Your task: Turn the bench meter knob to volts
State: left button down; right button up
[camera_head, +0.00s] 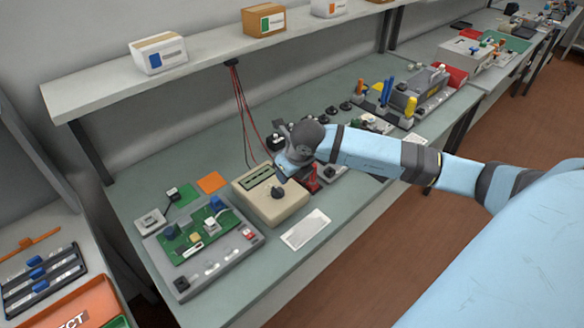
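The bench meter (252,201) is a beige box on the grey-green bench, with a dark display strip near its back edge. Its dark round knob (278,193) sits on the top face, towards the front right. My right arm reaches in from the right, and my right gripper (281,178) is over the back right part of the meter, close to the knob. The fingers are small and partly hidden by the wrist, so I cannot tell whether they touch the knob or how far apart they are. The knob's pointer and markings are too small to read. My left gripper is not in view.
A grey fixture (181,283) with a green circuit board stands left of the meter. A white card (306,229) lies in front right. A red object (311,178) stands just right of my gripper. Red and black leads (241,105) hang behind. A shelf (105,85) overhangs the back.

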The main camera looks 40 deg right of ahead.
jog(key=v, duration=0.3)
jog(key=shift+s+r, duration=0.1)
jog(key=shift+r, duration=0.25)
jog(key=shift+a+f, duration=0.1)
jog(key=s+a+m+t+y+p, duration=0.1)
jog(key=s+a+m+t+y, duration=0.25)
jog(key=a+m+y, duration=0.55)
jog(key=s+a+m+t+y+p, duration=0.1)
jog(key=s+a+m+t+y, duration=0.3)
jog(key=a, duration=0.9)
jog(key=s+d+f+m+h, duration=0.2)
jog(key=s+f+m+h, duration=0.3)
jog(key=f+m, duration=0.3)
jog(key=s+d+f+m+g+h+p, duration=0.1)
jog(key=s+f+m+h, duration=0.4)
jog(key=m, duration=0.8)
jog(key=s+d+f, duration=0.1)
jog(key=s+f, duration=0.2)
jog(key=f, duration=0.1)
jog(key=shift+s+d+f, duration=0.2)
jog(key=shift+d, duration=0.15)
